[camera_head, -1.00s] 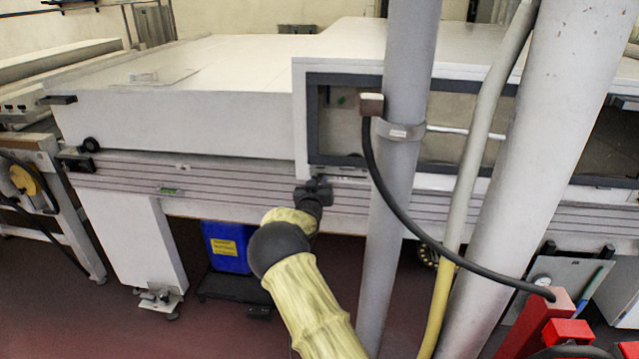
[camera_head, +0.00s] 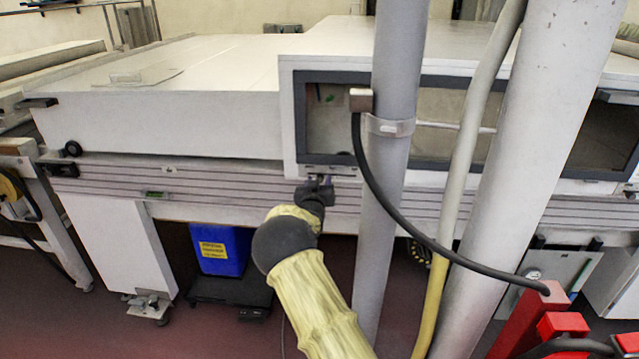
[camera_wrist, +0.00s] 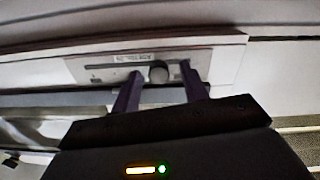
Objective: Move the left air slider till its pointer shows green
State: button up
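The air slider's plate (camera_wrist: 105,68) is a pale strip with a printed label and a slot, in the wrist view. In the head view my gripper (camera_head: 317,188) is just under the slider plate (camera_head: 328,170), below the window's left end. The pointer and any green mark on the plate are too blurred to read.
A grey upright pipe (camera_head: 398,70) with a black cable stands just right of my gripper, with a thicker pipe (camera_head: 545,140) beyond. The window (camera_head: 325,150) shows a small green spot inside. A blue bin (camera_head: 221,250) stands below the machine. Red posts (camera_head: 525,320) stand front right.

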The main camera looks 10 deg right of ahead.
jog(key=shift+s, duration=0.1)
jog(key=v, duration=1.7)
jog(key=shift+b, duration=0.35)
jog(key=shift+s, duration=0.1)
